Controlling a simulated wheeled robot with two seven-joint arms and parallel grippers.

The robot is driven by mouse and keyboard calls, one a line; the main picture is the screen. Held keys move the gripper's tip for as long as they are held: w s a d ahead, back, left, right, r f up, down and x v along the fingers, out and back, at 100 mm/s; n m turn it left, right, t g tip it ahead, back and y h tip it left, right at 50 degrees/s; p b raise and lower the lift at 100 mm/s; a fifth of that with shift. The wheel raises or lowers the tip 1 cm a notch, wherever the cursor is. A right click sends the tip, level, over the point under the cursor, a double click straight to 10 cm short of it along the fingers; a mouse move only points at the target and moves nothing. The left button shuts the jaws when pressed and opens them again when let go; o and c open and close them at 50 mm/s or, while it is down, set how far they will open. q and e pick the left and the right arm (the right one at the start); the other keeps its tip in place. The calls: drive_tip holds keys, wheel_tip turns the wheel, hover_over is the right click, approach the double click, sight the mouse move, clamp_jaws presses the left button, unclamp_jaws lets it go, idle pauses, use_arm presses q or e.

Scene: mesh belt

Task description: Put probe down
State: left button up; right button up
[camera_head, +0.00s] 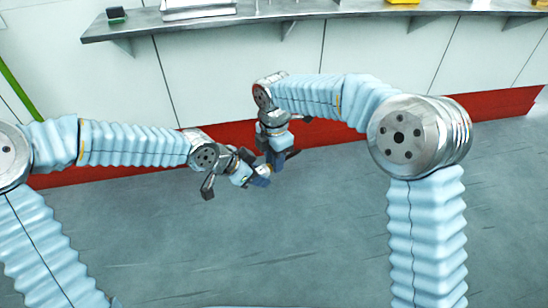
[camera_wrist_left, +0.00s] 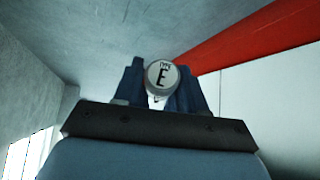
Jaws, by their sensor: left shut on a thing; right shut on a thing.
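The probe (camera_wrist_left: 162,75) shows in the left wrist view as a round pale end cap marked "TYPE E", between my left gripper's two dark blue fingers. My left gripper (camera_wrist_left: 160,90) is shut on it. In the head view my left gripper (camera_head: 259,178) is over open floor at the centre. My right gripper (camera_head: 276,160) comes down from above, close beside it. It is shut on what looks like the same probe, whose dark end (camera_head: 293,153) sticks out to the right. The fingers hide most of the probe, and its exact tilt is unclear.
A grey wall shelf (camera_head: 340,13) runs along the back, with a black item (camera_head: 116,14), a white tray-like stack (camera_head: 198,9) and a yellow item (camera_head: 403,1). A red band (camera_head: 110,171) runs along the wall's foot. The grey floor (camera_head: 240,240) is clear.

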use_arm(q)
drive_tip(key=o, duration=0.9)
drive_tip(key=shift+s+d, duration=0.25)
drive_tip(key=shift+o, duration=0.9)
drive_tip(key=shift+w+a, duration=0.1)
